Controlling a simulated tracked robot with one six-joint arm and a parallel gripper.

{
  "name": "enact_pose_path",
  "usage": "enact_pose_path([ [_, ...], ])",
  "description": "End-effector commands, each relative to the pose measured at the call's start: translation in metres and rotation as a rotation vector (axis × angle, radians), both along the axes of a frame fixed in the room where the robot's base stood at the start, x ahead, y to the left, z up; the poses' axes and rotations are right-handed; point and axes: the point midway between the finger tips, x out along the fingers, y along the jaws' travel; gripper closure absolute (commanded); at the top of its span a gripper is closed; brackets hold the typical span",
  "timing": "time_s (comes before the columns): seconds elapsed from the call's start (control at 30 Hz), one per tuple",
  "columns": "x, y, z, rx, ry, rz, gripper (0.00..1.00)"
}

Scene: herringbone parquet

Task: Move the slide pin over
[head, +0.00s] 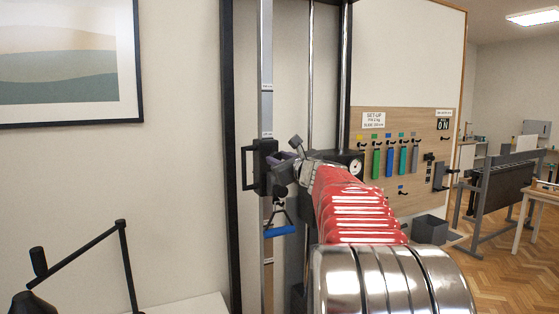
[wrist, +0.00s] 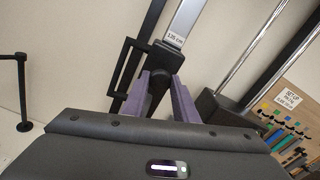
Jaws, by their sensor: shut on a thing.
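A black slide carriage (head: 265,160) sits on the upright silver rail (head: 266,95), with a loop handle on its left side. In the wrist view the carriage (wrist: 165,56) is just below a small height label on the rail. My gripper (head: 283,164) is at the carriage's right front. Its purple fingers (wrist: 162,82) stand on either side of a dark part, apparently the slide pin (wrist: 158,92), and are shut on it. The pin's tip and how deep it sits are hidden by the fingers and the dark carriage.
A blue bar (head: 279,231) hangs on a black bracket below the carriage. Dark frame posts (head: 228,130) and bright guide rods (head: 311,75) stand close by. A wooden board (head: 408,140) with coloured hanging pieces is at the right. A black crank-like arm (head: 125,265) is at lower left.

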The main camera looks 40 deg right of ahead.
Motion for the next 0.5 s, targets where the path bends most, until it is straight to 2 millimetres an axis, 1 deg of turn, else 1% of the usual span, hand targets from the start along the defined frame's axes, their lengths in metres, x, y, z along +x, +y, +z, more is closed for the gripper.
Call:
enact_pose_path([
  [0.03, -0.0009, 0.0008, 0.0006, -0.001, 0.0, 0.001, 1.0],
  [0.07, -0.0009, 0.0008, 0.0006, -0.002, 0.0, 0.001, 0.73],
  [0.33, -0.0006, 0.0004, 0.0004, -0.001, 0.001, 0.001, 0.55],
  [0.5, -0.0005, 0.0004, 0.0004, -0.001, 0.0, 0.0, 0.55],
])
